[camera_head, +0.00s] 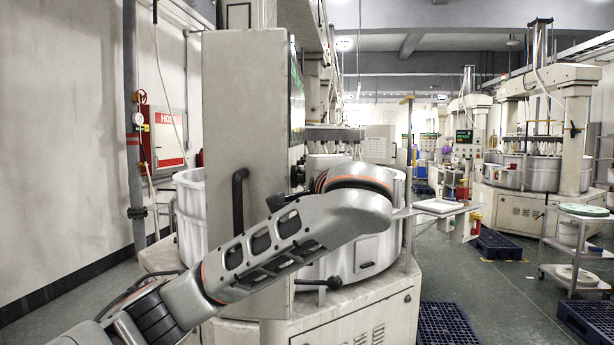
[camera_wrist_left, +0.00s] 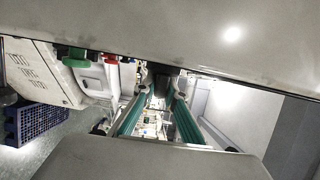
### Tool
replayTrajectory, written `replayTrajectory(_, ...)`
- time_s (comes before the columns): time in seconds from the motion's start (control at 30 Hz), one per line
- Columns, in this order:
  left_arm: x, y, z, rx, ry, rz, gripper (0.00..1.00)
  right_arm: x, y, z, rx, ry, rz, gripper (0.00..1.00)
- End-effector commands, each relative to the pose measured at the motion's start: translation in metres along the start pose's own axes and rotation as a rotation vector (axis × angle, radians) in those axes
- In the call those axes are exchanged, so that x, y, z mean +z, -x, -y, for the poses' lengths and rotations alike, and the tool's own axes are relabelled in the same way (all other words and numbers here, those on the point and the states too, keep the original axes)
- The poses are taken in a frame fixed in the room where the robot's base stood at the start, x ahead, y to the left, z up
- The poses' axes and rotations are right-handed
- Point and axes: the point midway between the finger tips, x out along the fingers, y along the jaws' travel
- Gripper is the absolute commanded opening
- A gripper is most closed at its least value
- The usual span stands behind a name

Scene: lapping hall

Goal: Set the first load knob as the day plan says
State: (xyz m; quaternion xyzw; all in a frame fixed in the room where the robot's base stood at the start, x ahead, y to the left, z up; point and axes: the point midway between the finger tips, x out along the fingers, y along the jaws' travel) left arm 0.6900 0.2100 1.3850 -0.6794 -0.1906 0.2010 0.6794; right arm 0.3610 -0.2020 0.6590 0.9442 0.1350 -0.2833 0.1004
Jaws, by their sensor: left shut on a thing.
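The machine's pale column (camera_head: 243,120) stands at the centre of the head view, with a dark screen (camera_head: 297,90) on its right-hand face. My left arm reaches in from the lower left and bends back at the wrist towards that face, below the screen. Dark round knobs (camera_head: 297,174) show there, partly covered by my wrist. In the left wrist view my left gripper (camera_wrist_left: 160,98) has its green-lined fingers either side of a dark knob (camera_wrist_left: 161,74) and is shut on it. The knob's pointer and scale are hidden. No day plan is readable. My right gripper is out of view.
A pale round tub (camera_head: 190,215) stands around the column, above a cabinet (camera_head: 365,315). A black handle (camera_head: 238,200) sticks out of the column. A small shelf (camera_head: 438,206) juts out at right. Blue pallets (camera_head: 447,324) lie on the floor; a cart (camera_head: 575,245) stands far right.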

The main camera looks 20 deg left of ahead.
Motion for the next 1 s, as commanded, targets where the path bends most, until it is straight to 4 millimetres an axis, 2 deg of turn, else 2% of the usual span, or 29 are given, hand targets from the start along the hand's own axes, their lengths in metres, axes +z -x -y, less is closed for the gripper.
replayTrajectory(0.43,-0.002,0.000,0.001,0.214,-0.063,-0.001,0.00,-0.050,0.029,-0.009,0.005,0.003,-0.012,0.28)
replayTrajectory(0.5,-0.001,0.000,0.001,0.255,-0.075,-0.001,0.00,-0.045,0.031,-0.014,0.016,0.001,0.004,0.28)
replayTrajectory(0.7,-0.001,0.000,-0.001,0.367,-0.109,-0.001,0.00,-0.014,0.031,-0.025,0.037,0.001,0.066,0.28)
replayTrajectory(1.0,0.000,0.000,-0.002,0.470,-0.144,0.002,0.00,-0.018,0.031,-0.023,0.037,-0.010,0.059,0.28)
